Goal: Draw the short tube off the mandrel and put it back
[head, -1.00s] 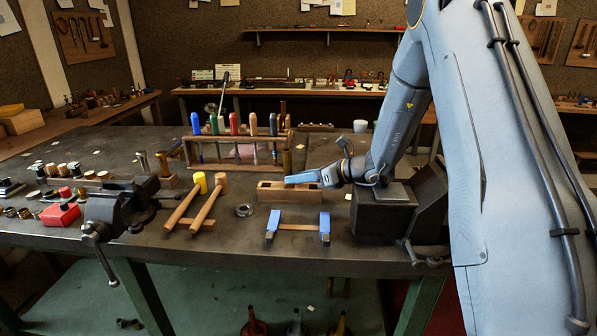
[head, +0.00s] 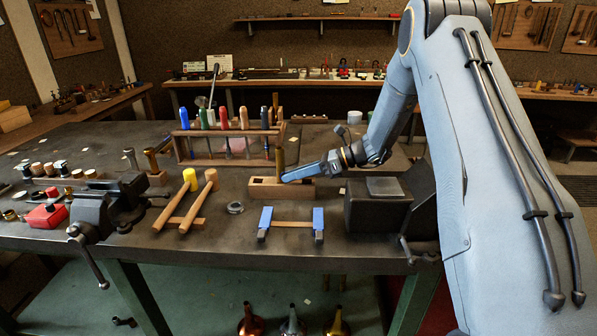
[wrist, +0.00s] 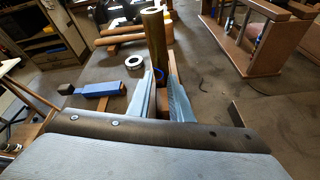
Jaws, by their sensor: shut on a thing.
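My gripper (head: 284,178) is shut on an upright brass tube (head: 280,159), near the wooden block (head: 295,193) on the bench. In the wrist view the tube (wrist: 153,38) stands between the two blue fingers (wrist: 160,76), with wood below and between them. A dark blue ring shows near the tube's foot. I cannot tell whether the tube's lower end touches the block. On the left, brass and dark posts (head: 152,160) stand by a small wooden base. I cannot make out which piece is the mandrel, or anything inside the held tube.
A wooden rack (head: 205,150) of coloured-handled tools stands behind the block. Two mallets (head: 200,200), a metal ring (head: 235,208) and a blue-ended wooden bar (head: 292,224) lie in front and to the left. A vice (head: 105,205) is further left; a dark box (head: 378,210) is at right.

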